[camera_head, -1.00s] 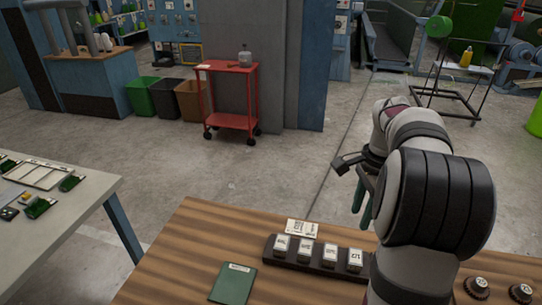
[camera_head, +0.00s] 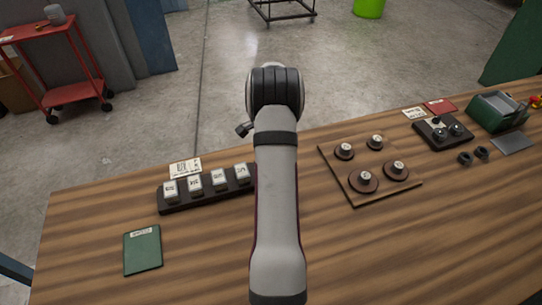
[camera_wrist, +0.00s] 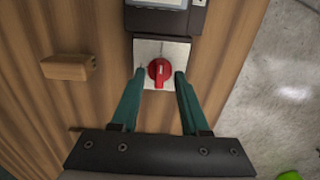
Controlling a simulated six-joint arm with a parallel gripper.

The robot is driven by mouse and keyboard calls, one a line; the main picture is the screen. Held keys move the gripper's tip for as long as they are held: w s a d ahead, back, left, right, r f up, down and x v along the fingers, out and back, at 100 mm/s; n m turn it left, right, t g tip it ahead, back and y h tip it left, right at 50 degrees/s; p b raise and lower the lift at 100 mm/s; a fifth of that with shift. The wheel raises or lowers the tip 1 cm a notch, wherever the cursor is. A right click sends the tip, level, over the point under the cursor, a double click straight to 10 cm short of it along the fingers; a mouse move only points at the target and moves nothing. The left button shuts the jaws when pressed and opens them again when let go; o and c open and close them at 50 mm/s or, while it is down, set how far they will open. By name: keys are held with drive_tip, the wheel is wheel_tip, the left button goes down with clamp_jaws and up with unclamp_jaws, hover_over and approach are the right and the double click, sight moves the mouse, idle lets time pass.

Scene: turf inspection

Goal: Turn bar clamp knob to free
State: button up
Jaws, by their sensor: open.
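A red knob (camera_wrist: 159,72) with a pale pointer mark sits on a square silver plate (camera_wrist: 149,50) in the wrist view. The mark runs roughly up and down the picture; the plate's labels are too small to read. My gripper (camera_wrist: 160,78) is open, its two green fingers on either side of the knob. I cannot tell whether they touch it. In the head view the knob is not seen and my arm hides my gripper.
A dark device with a screen (camera_wrist: 157,4) adjoins the plate, and a wooden block (camera_wrist: 68,67) lies to its left. On the bench stand a dark rack of white blocks (camera_head: 207,188), a board of round weights (camera_head: 378,165) and a green box (camera_head: 497,112).

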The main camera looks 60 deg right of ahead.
clamp_jaws()
drive_tip(key=shift+n, duration=0.4)
drive_tip(key=n, duration=0.3)
drive_tip(key=shift+n, duration=0.4)
drive_tip(key=n, duration=0.4)
drive_tip(key=shift+n, duration=0.3)
drive_tip(key=n, duration=0.4)
drive_tip(key=shift+n, duration=2.5)
